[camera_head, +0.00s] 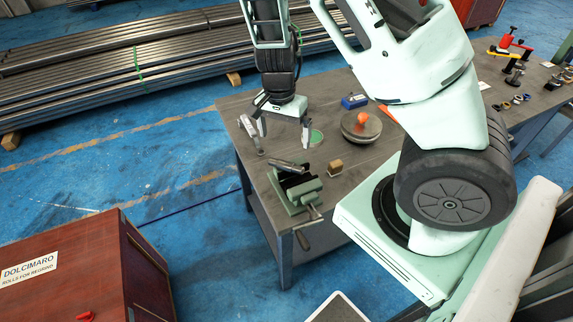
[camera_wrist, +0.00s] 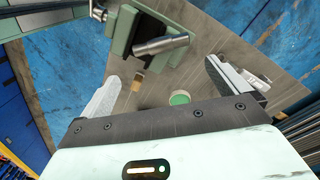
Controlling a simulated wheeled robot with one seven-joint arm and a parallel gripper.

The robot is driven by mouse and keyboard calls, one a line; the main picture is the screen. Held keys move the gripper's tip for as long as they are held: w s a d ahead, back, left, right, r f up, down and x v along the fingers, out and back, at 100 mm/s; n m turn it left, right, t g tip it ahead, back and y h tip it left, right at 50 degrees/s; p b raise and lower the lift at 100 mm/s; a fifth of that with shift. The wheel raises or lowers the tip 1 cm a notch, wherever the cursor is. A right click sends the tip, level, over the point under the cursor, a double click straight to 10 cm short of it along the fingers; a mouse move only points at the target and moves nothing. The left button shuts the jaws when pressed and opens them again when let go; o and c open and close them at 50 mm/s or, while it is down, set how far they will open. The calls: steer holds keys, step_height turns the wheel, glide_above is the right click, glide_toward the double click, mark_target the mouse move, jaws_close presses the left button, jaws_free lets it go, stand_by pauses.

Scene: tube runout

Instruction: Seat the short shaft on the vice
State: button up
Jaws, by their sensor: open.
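The green vice (camera_head: 303,196) is on the near left corner of the bench, and it also shows at the top of the wrist view (camera_wrist: 122,32). A short grey metal shaft (camera_head: 291,166) lies across the top of the vice by its dark jaws; the wrist view shows it (camera_wrist: 160,45) at a slant to them. I cannot tell whether it sits fully down. My gripper (camera_head: 278,141) is open above the bench, just behind the vice. Its fingers (camera_wrist: 163,72) are wide apart with nothing between them, and the shaft is ahead of them.
A small wooden block (camera_head: 335,166) and a green disc (camera_head: 313,138) are near the vice. A round grey piece with an orange knob (camera_head: 361,124) and a blue box (camera_head: 354,100) stand farther back. The vice handle sticks out past the bench's front edge. A red cabinet (camera_head: 90,265) is lower left.

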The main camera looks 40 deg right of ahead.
mark_target(286, 162)
steer(key=f, duration=0.9)
steer(key=shift+s+f, duration=0.3)
steer(key=c, duration=1)
step_height(286, 162, up, 10)
steer(key=shift+r+p, duration=0.1)
steer(key=shift+p, duration=0.35)
steer(key=o, duration=0.4)
steer(key=c, duration=0.3)
steer(key=shift+a, duration=0.1)
